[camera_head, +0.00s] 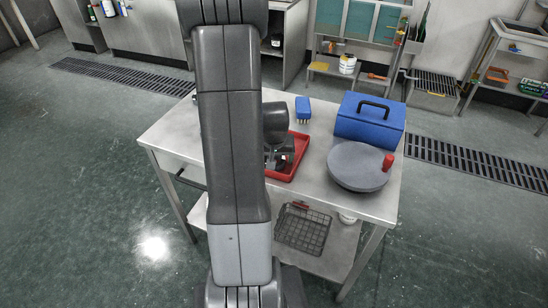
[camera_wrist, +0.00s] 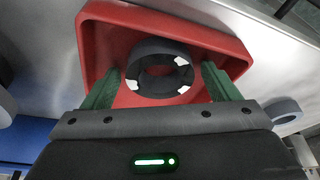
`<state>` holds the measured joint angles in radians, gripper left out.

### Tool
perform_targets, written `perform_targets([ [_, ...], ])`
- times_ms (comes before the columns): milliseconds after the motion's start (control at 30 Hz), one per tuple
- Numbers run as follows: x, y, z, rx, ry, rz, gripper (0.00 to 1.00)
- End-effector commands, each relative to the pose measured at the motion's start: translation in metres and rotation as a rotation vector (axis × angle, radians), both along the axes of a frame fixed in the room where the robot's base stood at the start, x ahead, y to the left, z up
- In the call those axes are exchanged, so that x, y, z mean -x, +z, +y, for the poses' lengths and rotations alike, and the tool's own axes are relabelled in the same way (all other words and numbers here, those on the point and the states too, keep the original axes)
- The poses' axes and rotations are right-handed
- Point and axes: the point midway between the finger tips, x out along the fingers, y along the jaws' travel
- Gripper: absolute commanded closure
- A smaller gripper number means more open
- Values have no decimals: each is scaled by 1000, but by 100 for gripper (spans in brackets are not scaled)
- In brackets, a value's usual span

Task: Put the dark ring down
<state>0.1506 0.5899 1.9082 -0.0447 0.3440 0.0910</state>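The dark ring (camera_wrist: 160,90), a thick ring with white patches on its face, is in the red tray (camera_wrist: 95,45) in the wrist view. My gripper (camera_wrist: 161,72) has its two green fingers wide apart, one on each side of the ring, with a narrow gap showing on both sides. The ring looks to rest on the tray floor, though its underside is hidden. In the head view the red tray (camera_head: 303,146) is on the metal table (camera_head: 180,135), partly hidden by my arm. My gripper (camera_head: 279,158) is over the tray there, and the ring cannot be made out.
A paler ring (camera_wrist: 284,111) lies outside the tray. A wire basket (camera_head: 302,228) sits below.

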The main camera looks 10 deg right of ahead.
Motion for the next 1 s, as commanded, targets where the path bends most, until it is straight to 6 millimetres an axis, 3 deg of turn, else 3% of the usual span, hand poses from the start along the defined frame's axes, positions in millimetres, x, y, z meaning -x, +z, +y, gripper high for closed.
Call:
perform_targets([
  [467, 1, 11, 0, 0, 0, -2, 16],
  [1000, 27, 95, 6, 1, 0, -4, 16],
])
